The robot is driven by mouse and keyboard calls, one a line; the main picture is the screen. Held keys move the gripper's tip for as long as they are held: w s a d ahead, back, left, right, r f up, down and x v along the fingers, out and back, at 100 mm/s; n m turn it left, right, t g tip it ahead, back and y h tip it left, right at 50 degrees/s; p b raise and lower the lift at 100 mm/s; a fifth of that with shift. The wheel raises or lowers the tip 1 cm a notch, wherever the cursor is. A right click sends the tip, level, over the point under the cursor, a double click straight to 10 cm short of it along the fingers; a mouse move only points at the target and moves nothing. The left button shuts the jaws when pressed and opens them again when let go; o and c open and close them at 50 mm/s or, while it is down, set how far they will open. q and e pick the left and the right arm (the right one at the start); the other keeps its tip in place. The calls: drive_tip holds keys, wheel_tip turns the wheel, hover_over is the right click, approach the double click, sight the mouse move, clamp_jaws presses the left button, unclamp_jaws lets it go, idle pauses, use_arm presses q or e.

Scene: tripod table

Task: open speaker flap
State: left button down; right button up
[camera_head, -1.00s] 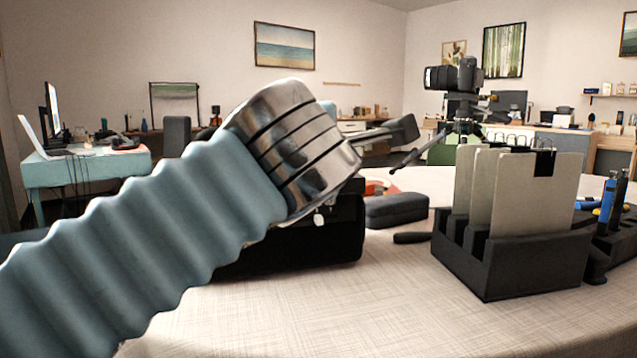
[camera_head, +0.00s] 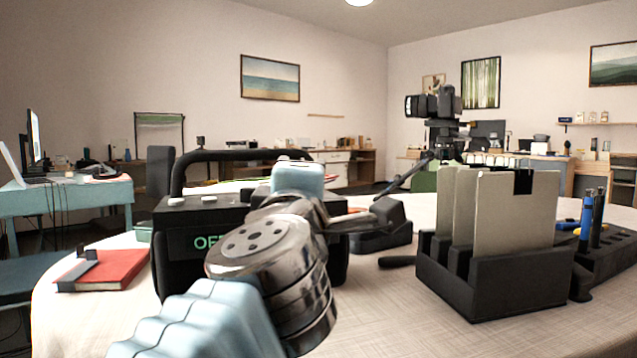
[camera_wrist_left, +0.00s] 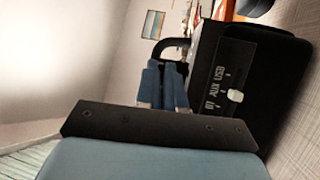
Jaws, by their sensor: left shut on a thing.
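The speaker is a black box with an arched carrying handle (camera_head: 240,156) and green "OFF" lettering; its front (camera_head: 180,262) is partly behind my left arm in the head view. In the left wrist view its dark panel (camera_wrist_left: 225,75) bears "BT AUX USB" lettering and a small white knob. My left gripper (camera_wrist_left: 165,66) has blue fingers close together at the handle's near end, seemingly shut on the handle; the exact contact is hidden. I cannot clearly make out a separate flap. My right gripper is not in view.
A red book (camera_head: 112,270) lies left of the speaker on the cloth-covered table (camera_head: 395,310). A black rack with upright grey plates (camera_head: 505,270) stands at right, beside a dark holder with blue tools (camera_head: 590,220). A camera on a tripod (camera_head: 437,108) stands behind.

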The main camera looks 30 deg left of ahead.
use_arm(q)
drive_tip(key=c, duration=1.2)
unclamp_jaws()
drive_tip(key=shift+c, duration=0.2)
drive_tip(key=v, duration=1.3)
drive_tip(key=shift+s, duration=0.35)
drive_tip(key=shift+d+f, duration=0.1)
drive_tip(key=shift+f, duration=0.05)
